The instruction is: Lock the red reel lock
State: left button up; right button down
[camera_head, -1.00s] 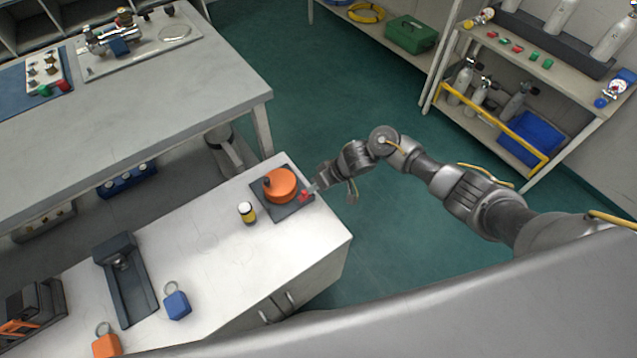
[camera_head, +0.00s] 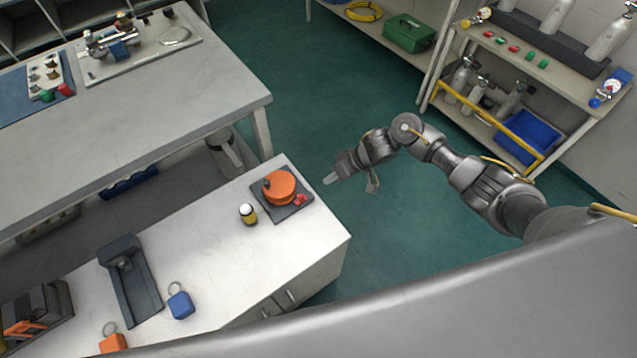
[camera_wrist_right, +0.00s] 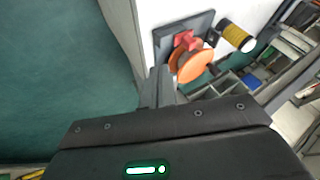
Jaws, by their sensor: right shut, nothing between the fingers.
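The red reel lock (camera_head: 301,199) is a small red piece at the right front of a dark square base plate (camera_head: 268,211), beside an orange reel (camera_head: 279,187). In the right wrist view the red lock (camera_wrist_right: 186,40) shows next to the orange reel (camera_wrist_right: 194,66) on its dark plate. My right gripper (camera_head: 330,179) is shut and empty, off the counter's right edge and apart from the lock. Its fingers (camera_wrist_right: 158,86) also show in the right wrist view, short of the plate. My left gripper is not in view.
A black and yellow cylinder (camera_head: 248,213) stands left of the reel plate on the white counter (camera_head: 225,255). Open floor (camera_head: 310,110) lies beyond the counter.

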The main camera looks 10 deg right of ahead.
jog(key=v, duration=0.4)
jog(key=shift+s+d+r, duration=0.1)
jog(key=shift+d+r, duration=0.1)
jog(key=shift+r, duration=0.15)
dwell(0.3)
